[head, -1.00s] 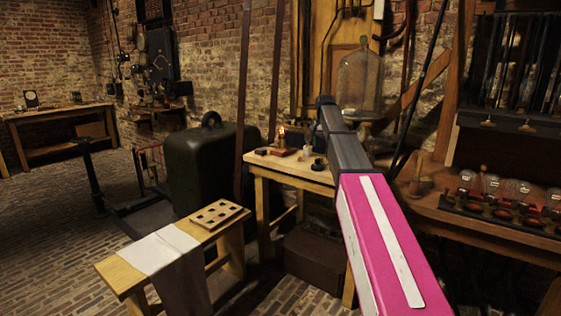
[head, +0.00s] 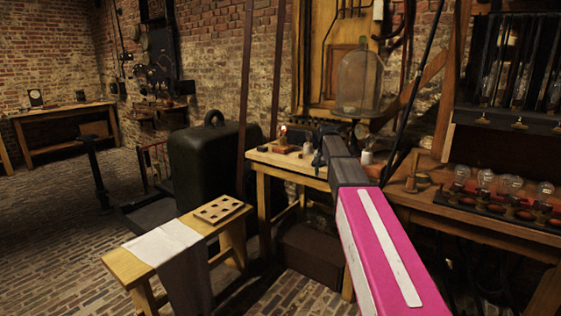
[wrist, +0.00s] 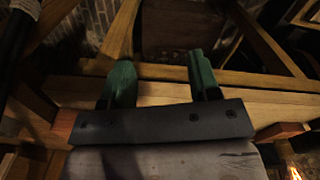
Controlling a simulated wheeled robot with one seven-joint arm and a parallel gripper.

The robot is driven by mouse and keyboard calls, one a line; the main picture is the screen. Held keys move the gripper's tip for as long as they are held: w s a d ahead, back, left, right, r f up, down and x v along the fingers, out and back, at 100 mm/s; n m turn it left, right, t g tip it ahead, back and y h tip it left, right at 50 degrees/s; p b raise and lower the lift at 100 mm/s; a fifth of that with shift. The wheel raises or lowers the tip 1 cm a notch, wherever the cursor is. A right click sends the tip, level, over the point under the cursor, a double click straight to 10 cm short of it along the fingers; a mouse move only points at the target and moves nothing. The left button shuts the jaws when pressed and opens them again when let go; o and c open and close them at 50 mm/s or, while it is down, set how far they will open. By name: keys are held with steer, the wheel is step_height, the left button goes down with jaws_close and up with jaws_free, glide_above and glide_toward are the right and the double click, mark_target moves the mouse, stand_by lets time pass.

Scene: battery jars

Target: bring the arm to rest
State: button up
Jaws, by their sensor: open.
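My arm, with a pink and white link, reaches forward from the lower right in the head view. My gripper (head: 319,156) is at its far end, small and partly hidden by the arm, near the small wooden table (head: 262,158). In the wrist view my gripper (wrist: 160,85) shows two green fingers spread well apart with nothing between them. A wooden edge runs behind the fingers there. I cannot tell the exact gap between the fingers and the wood.
A glass bell jar (head: 359,80) is behind the arm. Several glass bulbs (head: 485,180) line the right bench (head: 470,220). A low bench (head: 125,267) holds a cloth (head: 162,243) and a holed block (head: 218,208).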

steer(key=s+f+n, duration=0.3)
steer(key=s+f, duration=2.5)
steer(key=s, duration=0.3)
steer(key=shift+s+n, duration=0.25)
steer(key=shift+n, duration=0.15)
